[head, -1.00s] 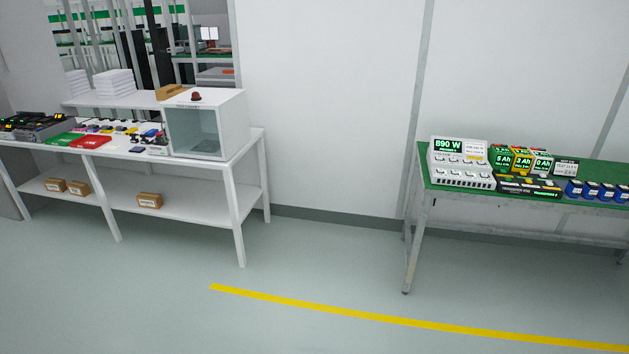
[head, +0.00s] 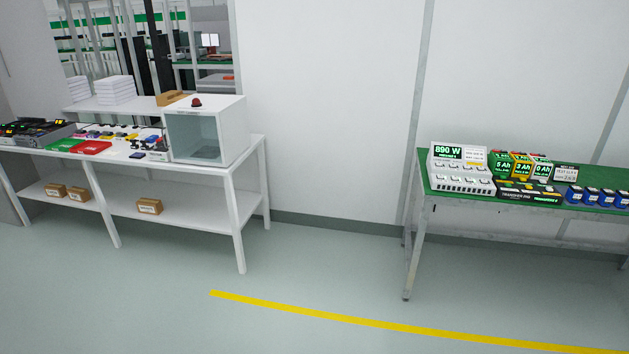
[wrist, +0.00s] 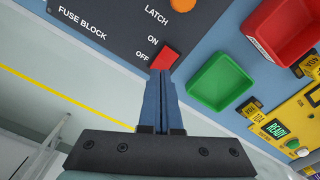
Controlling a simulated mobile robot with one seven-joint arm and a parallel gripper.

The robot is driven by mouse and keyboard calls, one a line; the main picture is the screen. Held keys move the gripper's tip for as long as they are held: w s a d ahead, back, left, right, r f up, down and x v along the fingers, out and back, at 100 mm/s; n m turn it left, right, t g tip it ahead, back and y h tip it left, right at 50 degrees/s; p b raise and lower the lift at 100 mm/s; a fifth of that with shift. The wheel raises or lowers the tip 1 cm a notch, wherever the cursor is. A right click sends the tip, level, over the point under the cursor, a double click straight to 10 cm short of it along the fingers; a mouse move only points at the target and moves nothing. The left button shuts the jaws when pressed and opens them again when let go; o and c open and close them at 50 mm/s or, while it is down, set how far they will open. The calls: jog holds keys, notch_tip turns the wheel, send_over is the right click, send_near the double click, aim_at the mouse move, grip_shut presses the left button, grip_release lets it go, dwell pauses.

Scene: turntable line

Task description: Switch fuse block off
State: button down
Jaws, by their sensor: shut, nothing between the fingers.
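The fuse block (wrist: 95,42) shows in the wrist view as a dark panel lettered FUSE BLOCK, LATCH, ON and OFF. Its red switch (wrist: 166,57) sits right of the ON and OFF letters, closer to OFF. An orange round part (wrist: 183,4) is by LATCH at the top edge. My gripper (wrist: 163,73) is shut and empty, its fingertips at the lower edge of the red switch. I cannot tell whether they touch it. The fuse block and my gripper do not show in the head view.
A green tray (wrist: 222,82), a red tray (wrist: 285,28) and a yellow device reading READY (wrist: 272,130) lie right of the switch. The head view shows a white bench (head: 190,170) at left, a green-topped table (head: 430,185) at right, and clear floor between.

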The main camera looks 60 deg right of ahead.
jog(key=shift+f+b, duration=0.65)
jog(key=shift+f, duration=0.35)
dwell(0.7)
jog(key=shift+r, duration=0.15)
notch_tip(320, 180, up, 7)
jog(key=p, duration=0.7)
jog(key=shift+p, duration=0.3)
